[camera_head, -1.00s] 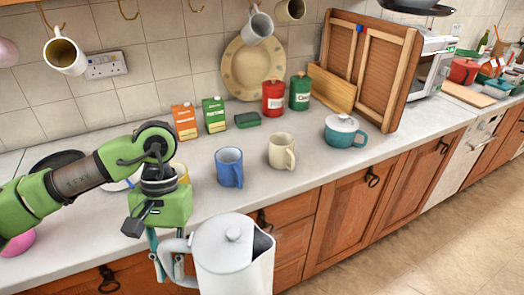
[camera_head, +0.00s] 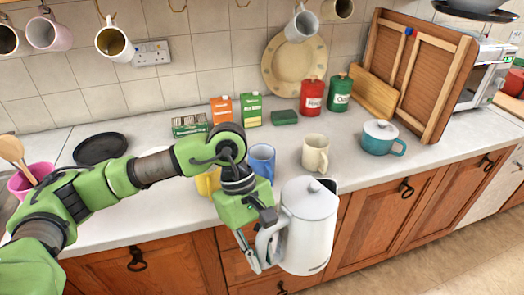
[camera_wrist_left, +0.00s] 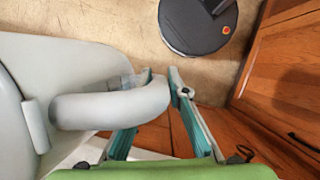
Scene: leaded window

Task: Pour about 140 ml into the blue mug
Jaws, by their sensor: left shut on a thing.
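The blue mug (camera_head: 262,158) stands on the counter, partly hidden behind my left arm in the head view. My left gripper (camera_head: 258,245) is shut on the handle of a pale grey lidded kettle (camera_head: 310,232). The kettle hangs in front of the counter's front edge, nearer to me than the mug, roughly upright, with its spout to the right. In the left wrist view the two teal fingers (camera_wrist_left: 160,78) close on the kettle's handle (camera_wrist_left: 105,108), and its body (camera_wrist_left: 25,75) fills the left side. What is inside the kettle and the mug is hidden. My right gripper is out of view.
A cream mug (camera_head: 315,153) stands right of the blue mug, and a yellow mug (camera_head: 205,183) is partly behind my arm. A teal pot (camera_head: 380,140) is further right on the counter (camera_head: 350,170). Cartons (camera_head: 251,110) and canisters (camera_head: 312,92) stand along the back.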

